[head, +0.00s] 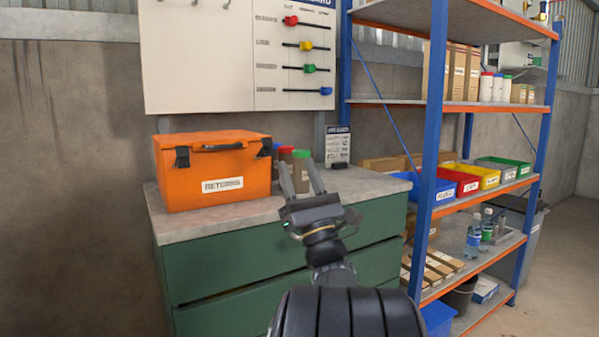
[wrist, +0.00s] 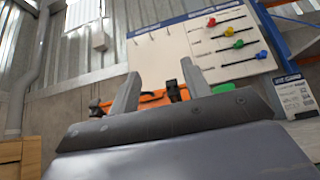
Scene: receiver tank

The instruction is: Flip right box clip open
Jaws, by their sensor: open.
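An orange box (head: 215,180) labelled RETURNS stands closed on the grey top of a green cabinet. Its left clip (head: 182,157) and right clip (head: 265,148) are black, at either side of the front handle, and both look down against the box. My gripper (head: 295,165) is open and empty, pointing up in front of the cabinet, just right of the right clip and apart from it. In the wrist view, the box (wrist: 150,98) shows partly between and behind the fingers. The right clip (wrist: 174,91) appears near the right finger, and the left clip (wrist: 96,108) is left of the fingers.
Containers with red and green lids (head: 300,154) stand right of the box, partly behind my gripper. A small sign (head: 338,146) stands on the cabinet top (head: 375,184). A blue-and-orange shelf rack (head: 428,150) is close on the right. A white board (head: 200,60) hangs above.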

